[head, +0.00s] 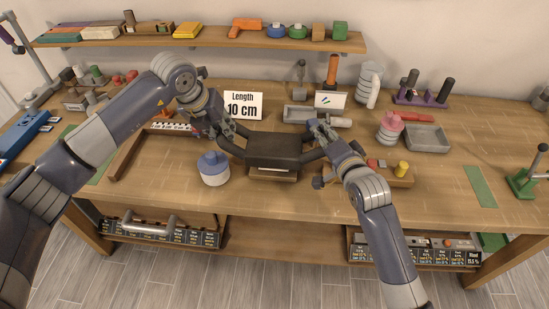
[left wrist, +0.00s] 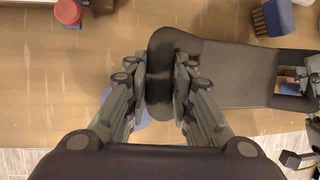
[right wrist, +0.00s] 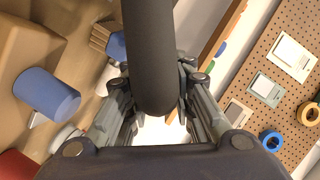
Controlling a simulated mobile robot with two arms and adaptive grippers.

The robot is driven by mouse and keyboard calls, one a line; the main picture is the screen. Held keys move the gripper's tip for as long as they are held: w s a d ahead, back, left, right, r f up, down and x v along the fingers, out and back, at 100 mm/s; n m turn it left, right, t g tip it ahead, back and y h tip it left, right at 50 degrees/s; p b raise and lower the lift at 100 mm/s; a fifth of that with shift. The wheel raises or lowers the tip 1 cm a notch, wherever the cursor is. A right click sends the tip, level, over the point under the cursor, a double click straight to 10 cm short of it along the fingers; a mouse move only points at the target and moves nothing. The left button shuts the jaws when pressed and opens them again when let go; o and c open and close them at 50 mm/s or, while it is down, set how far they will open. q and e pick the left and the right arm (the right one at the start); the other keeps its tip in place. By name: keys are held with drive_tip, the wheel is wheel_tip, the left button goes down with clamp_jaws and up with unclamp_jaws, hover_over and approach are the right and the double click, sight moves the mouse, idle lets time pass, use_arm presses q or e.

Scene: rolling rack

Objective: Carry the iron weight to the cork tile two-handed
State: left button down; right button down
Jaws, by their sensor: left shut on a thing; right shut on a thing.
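The iron weight is a dark block with a handle at each side (head: 273,148), near the middle of the bench in the head view. My left gripper (head: 228,134) is shut on its left handle; the left wrist view shows the handle between the fingers (left wrist: 160,75) and the block (left wrist: 240,75) beside them. My right gripper (head: 318,136) is shut on the right handle, a thick dark bar (right wrist: 150,60) in the right wrist view. A pale tan piece (head: 272,173) shows below the block's front edge; I cannot tell whether it is the cork tile or whether the weight touches it.
A blue and white round container (head: 213,172) stands left of the weight. A "Length 10 cm" card (head: 242,106) stands behind it. A wooden tray with small parts (head: 385,176) and a grey tray (head: 427,138) are to the right. The front right bench top is mostly clear.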

use_arm(q)
drive_tip(key=c, duration=1.6)
unclamp_jaws()
drive_tip(key=shift+a+f, duration=0.15)
drive_tip(key=shift+f, duration=0.05)
use_arm(e)
drive_tip(key=c, duration=1.6)
unclamp_jaws()
drive_tip(key=shift+d+r, duration=0.1)
drive_tip(key=shift+r, duration=0.1)
use_arm(q)
drive_tip(key=shift+o, duration=1.2)
drive_tip(key=shift+s+r, duration=0.1)
drive_tip(key=shift+s, duration=0.05)
use_arm(e)
drive_tip(key=shift+o, duration=1.2)
use_arm(q)
drive_tip(key=shift+s+r, duration=0.2)
use_arm(e)
drive_tip(key=shift+s+r, duration=0.1)
drive_tip(key=shift+s, duration=0.2)
use_arm(q)
drive_tip(key=shift+w+r, duration=0.1)
use_arm(e)
drive_tip(key=shift+w, duration=0.1)
